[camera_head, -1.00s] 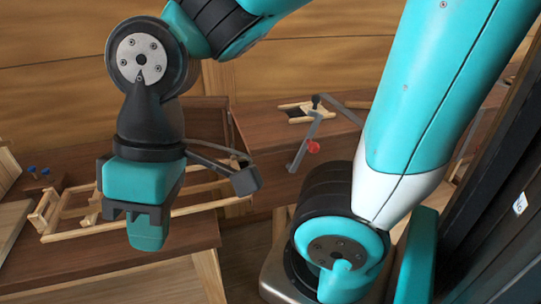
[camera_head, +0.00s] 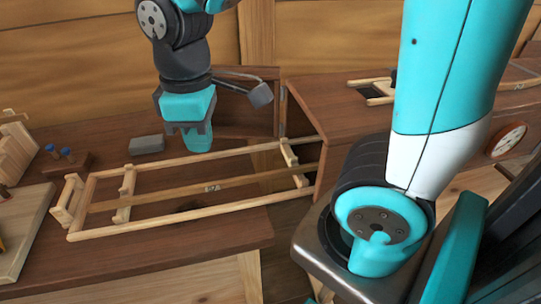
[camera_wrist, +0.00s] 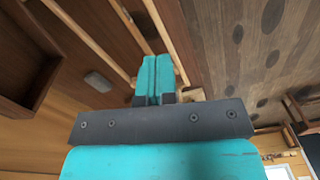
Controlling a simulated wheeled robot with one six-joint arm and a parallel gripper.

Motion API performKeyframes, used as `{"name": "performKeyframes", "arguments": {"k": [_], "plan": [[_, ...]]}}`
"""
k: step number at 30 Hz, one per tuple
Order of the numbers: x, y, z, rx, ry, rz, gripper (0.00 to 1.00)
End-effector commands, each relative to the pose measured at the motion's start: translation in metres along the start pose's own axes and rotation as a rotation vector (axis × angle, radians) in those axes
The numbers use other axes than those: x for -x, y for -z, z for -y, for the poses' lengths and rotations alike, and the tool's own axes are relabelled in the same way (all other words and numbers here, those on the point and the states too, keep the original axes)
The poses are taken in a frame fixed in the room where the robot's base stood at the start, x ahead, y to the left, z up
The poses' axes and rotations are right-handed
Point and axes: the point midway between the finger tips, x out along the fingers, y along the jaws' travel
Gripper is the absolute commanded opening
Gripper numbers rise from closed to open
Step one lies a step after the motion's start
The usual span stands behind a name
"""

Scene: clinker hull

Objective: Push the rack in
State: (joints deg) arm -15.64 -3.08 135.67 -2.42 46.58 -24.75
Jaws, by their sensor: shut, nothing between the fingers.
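The rack is a pale wooden frame of long rails and short crosspieces (camera_head: 200,212). In the head view it lies lengthwise above the brown bench top (camera_head: 130,262), its right end at the side of a brown cabinet (camera_head: 335,105). Its left end has an upright wooden end piece (camera_head: 68,200). My gripper (camera_head: 197,146) points down near the rack's far rail, around mid-length; I cannot tell whether it touches. Its teal fingers are together and empty. In the wrist view the shut fingers (camera_wrist: 154,80) show in front of the rack's rails (camera_wrist: 82,38).
A brown panel (camera_head: 245,112) stands behind the rack's right end. A grey block (camera_head: 147,145) and blue-topped pegs (camera_head: 60,153) sit on the bench behind the rack. A pale board (camera_head: 22,232) lies at far left. A dial (camera_head: 506,140) is on the cabinet's right.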

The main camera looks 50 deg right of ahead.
Motion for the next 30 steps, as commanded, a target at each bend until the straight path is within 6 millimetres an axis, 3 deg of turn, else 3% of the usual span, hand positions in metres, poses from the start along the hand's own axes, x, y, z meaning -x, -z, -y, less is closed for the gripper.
{"name": "performKeyframes", "arguments": {"k": [1,6,12,18,23,30], "plan": [[-0.029,0.003,-0.027,0.026,-0.046,0.078,0.0],[-0.076,-0.001,-0.104,0.125,-0.16,0.359,0.0],[-0.115,-0.012,-0.153,0.197,-0.167,0.659,0.0],[-0.131,-0.019,-0.167,0.221,-0.129,0.815,0.0],[-0.137,-0.025,-0.17,0.225,-0.116,0.848,0.0],[-0.163,-0.055,-0.177,0.224,-0.113,0.85,0.0]]}}
